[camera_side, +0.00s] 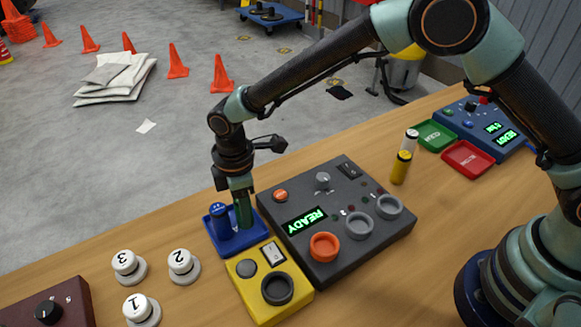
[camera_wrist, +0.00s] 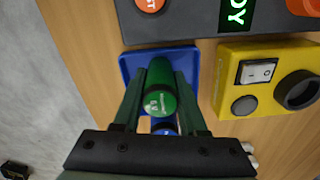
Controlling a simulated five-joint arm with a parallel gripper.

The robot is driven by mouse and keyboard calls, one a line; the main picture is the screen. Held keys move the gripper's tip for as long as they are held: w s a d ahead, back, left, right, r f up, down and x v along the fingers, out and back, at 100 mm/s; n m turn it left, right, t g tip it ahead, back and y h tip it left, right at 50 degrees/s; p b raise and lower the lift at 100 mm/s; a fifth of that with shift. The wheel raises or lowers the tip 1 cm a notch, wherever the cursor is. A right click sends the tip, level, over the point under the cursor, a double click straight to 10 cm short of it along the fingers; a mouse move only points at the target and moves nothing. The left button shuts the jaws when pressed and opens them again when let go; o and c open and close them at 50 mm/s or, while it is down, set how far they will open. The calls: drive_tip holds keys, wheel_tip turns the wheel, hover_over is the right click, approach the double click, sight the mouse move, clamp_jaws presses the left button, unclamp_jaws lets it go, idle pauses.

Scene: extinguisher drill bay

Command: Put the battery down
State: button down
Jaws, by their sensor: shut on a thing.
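My gripper (camera_side: 241,196) is shut on a green battery (camera_side: 244,214) and points down over the blue tray (camera_side: 254,233). The wrist view shows the green battery (camera_wrist: 160,90) upright between the two fingers, inside the outline of the tray (camera_wrist: 193,62). I cannot tell whether its lower end touches the tray floor. A blue battery (camera_side: 220,222) stands upright in the same tray, just left of the green one in the side view. It is partly hidden behind the green one in the wrist view (camera_wrist: 166,129).
A grey console (camera_side: 345,245) reading READY and a yellow box (camera_side: 252,293) with a switch stand close to the tray. White numbered knobs (camera_side: 183,261) are front left. Yellow (camera_side: 401,168) and white-topped (camera_side: 411,140) cylinders, green (camera_side: 422,134) and red (camera_side: 467,160) trays lie farther right.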

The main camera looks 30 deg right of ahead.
drive_tip(key=shift+c, duration=2.3)
unclamp_jaws()
wheel_tip(320, 180, up, 12)
drive_tip(key=shift+r, duration=0.1)
drive_tip(key=s+d+r+m+t, duration=0.1)
drive_tip(key=d+r+m, duration=0.35)
drive_tip(key=d, duration=0.35)
drive_tip(key=s+d+r+m+t, duration=0.1)
drive_tip(key=d+r+m+t, duration=0.15)
drive_tip(key=d+r, duration=0.5)
drive_tip(key=s+d+f+m+t, duration=0.1)
drive_tip(key=s+d+m+t, duration=0.1)
drive_tip(key=s+d+m, duration=0.6)
drive_tip(key=s+d, duration=0.2)
drive_tip(key=d, duration=0.4)
drive_tip(key=shift+d+f+m, duration=0.15)
drive_tip(key=shift+f+m, duration=0.15)
drive_tip(key=shift+m, duration=0.1)
